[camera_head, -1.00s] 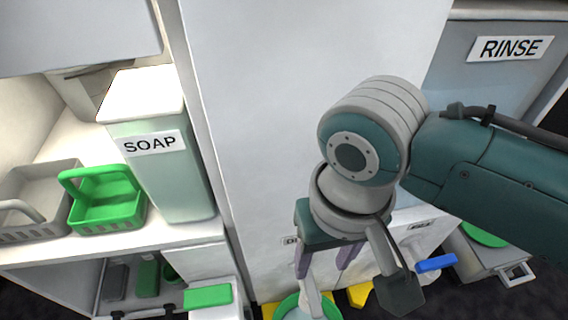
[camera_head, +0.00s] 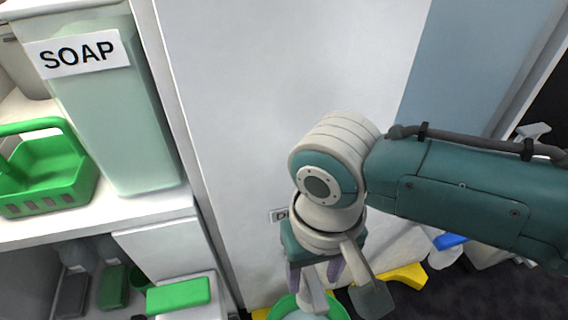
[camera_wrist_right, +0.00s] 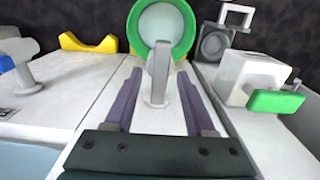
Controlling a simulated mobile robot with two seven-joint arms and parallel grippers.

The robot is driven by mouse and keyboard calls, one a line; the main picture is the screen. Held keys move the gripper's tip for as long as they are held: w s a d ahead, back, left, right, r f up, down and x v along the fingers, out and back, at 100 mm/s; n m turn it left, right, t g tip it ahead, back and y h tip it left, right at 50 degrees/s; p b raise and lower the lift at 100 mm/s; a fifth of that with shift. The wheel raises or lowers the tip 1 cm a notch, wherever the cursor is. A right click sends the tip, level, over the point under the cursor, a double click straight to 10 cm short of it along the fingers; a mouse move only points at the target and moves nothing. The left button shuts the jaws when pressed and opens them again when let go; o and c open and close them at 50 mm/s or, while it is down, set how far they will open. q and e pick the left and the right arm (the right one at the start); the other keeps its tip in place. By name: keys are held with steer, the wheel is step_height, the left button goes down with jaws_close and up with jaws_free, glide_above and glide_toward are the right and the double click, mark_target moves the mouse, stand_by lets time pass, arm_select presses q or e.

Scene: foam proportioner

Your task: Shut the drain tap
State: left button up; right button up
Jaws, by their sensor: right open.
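The drain tap (camera_head: 312,288) is a pale grey lever low on the white panel, beside a label (camera_head: 279,215) that is partly hidden, with only a "D" readable. In the right wrist view the tap's lever (camera_wrist_right: 159,68) stands upright in front of a green bucket (camera_wrist_right: 190,30). My right gripper (camera_head: 314,276) points down at the tap. Its two purple fingers are open, one on each side of the lever, with gaps visible in the right wrist view (camera_wrist_right: 157,90). My left gripper is not in view.
A soap container (camera_head: 115,130) and green basket (camera_head: 45,175) stand on the shelf at left. A green-handled white box (camera_wrist_right: 250,75) is right of the tap in the wrist view. Another tap (camera_wrist_right: 28,72) and a yellow piece (camera_wrist_right: 88,43) are to the left.

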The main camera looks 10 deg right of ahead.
jaws_close()
stand_by(0.5)
